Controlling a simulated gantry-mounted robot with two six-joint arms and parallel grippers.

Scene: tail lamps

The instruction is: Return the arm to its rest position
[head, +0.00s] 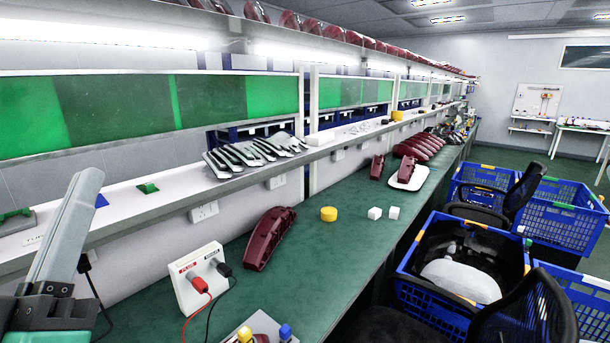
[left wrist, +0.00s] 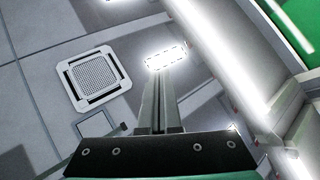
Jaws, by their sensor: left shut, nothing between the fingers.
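My left gripper (head: 88,180) is at the left edge of the head view, raised with its grey fingers pointing up. The fingers are shut together and hold nothing. In the left wrist view the closed fingers (left wrist: 160,78) point toward the ceiling lights, with no object at the tips. It is apart from the bench things. My right gripper is not in view.
A dark red tail lamp (head: 268,238) lies on the green bench (head: 315,260) beside a white test box (head: 200,278) with red and black leads. Blue crates (head: 425,292) and chairs stand at the right.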

